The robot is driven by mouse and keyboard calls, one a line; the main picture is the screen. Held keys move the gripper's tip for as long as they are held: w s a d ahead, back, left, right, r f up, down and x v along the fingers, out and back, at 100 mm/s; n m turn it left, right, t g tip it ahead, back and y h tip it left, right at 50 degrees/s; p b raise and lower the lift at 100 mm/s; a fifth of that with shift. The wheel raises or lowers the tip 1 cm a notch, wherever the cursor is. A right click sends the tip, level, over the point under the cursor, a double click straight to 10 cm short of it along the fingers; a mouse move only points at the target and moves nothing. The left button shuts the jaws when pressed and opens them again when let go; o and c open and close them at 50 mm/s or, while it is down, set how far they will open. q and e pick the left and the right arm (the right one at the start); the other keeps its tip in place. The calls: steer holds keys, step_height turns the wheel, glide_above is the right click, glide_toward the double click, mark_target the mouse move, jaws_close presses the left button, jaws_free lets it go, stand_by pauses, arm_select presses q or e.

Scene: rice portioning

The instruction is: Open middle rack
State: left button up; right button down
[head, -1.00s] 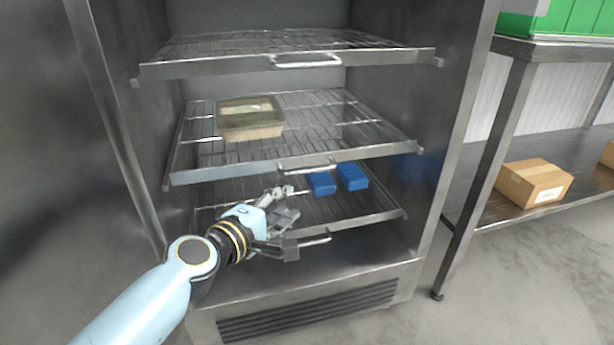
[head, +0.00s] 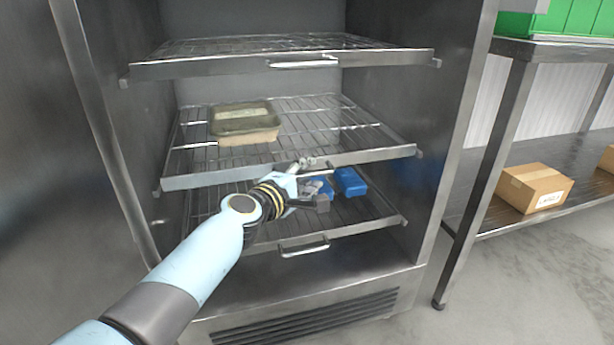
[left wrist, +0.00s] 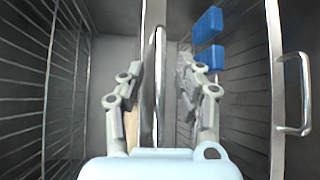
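The middle rack (head: 230,177) is a wire shelf with a flat steel front rail in the steel cabinet. Its handle (head: 316,172) is partly hidden by my left gripper (head: 312,184). The gripper is open at the rail, one finger above and one below. In the left wrist view the open fingers (left wrist: 160,92) stand on either side of the handle bar (left wrist: 158,85), with a gap on both sides. A container with a grey-green top (head: 240,118) rests on the middle rack. My right gripper is not in view.
The top rack (head: 200,70) is above. The bottom rack's handle (head: 304,247) is below my left gripper. Blue blocks (head: 350,181) lie on the bottom rack. A shelf table with a cardboard box (head: 535,187) stands right. The floor in front is clear.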

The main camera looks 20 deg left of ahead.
arm_select(q)
jaws_close()
stand_by(0.3)
steer(key=shift+s, duration=0.1)
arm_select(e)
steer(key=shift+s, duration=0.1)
